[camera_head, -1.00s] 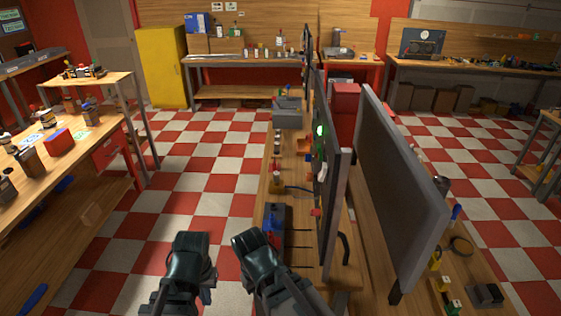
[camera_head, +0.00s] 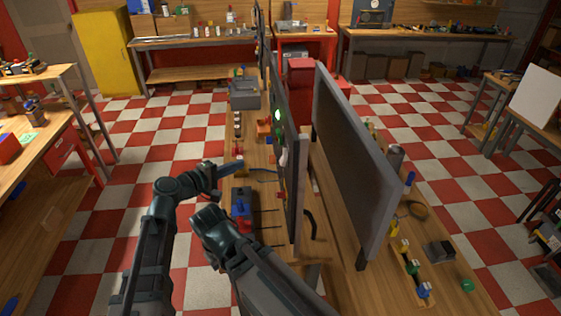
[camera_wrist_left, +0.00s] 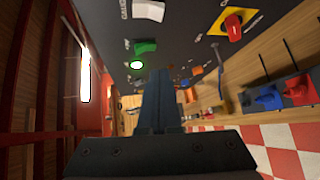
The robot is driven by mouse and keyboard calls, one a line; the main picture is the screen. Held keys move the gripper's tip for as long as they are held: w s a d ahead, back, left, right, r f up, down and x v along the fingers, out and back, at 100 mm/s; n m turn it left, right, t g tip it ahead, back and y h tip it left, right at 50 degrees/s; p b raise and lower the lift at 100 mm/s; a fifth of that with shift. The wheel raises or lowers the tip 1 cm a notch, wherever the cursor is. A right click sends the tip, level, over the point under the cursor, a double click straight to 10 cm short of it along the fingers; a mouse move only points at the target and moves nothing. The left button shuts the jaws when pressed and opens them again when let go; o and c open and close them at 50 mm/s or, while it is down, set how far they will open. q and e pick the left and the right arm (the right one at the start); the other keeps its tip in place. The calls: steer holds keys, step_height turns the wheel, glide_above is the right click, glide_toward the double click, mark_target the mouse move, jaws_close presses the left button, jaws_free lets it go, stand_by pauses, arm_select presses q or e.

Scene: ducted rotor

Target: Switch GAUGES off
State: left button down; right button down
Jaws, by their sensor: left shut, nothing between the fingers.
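The dark control panel (camera_head: 293,190) stands almost edge-on in the head view. In the left wrist view, its face (camera_wrist_left: 190,50) carries a white switch (camera_wrist_left: 148,11), a green switch (camera_wrist_left: 145,46) beside a lit green lamp (camera_wrist_left: 136,65), and a red knob (camera_wrist_left: 233,28) on a yellow plate.
A wooden bench (camera_head: 235,180) runs beneath the panel. Blue and red clamp-like parts (camera_head: 241,205) and a grey box (camera_head: 245,93) sit on it. A second large grey panel (camera_head: 350,165) stands to the right. Checkered floor (camera_head: 150,140) lies open to the left.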

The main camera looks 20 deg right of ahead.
arm_select(q)
steer(key=r, duration=0.1)
steer(key=w+d+r+n, duration=0.1)
steer(key=d+r+n+t+h, duration=0.1)
steer(key=shift+w+d, duration=0.1)
steer(key=shift+w, duration=0.15)
steer(key=shift+d+f, duration=0.1)
arm_select(e)
steer(key=shift+f, duration=0.15)
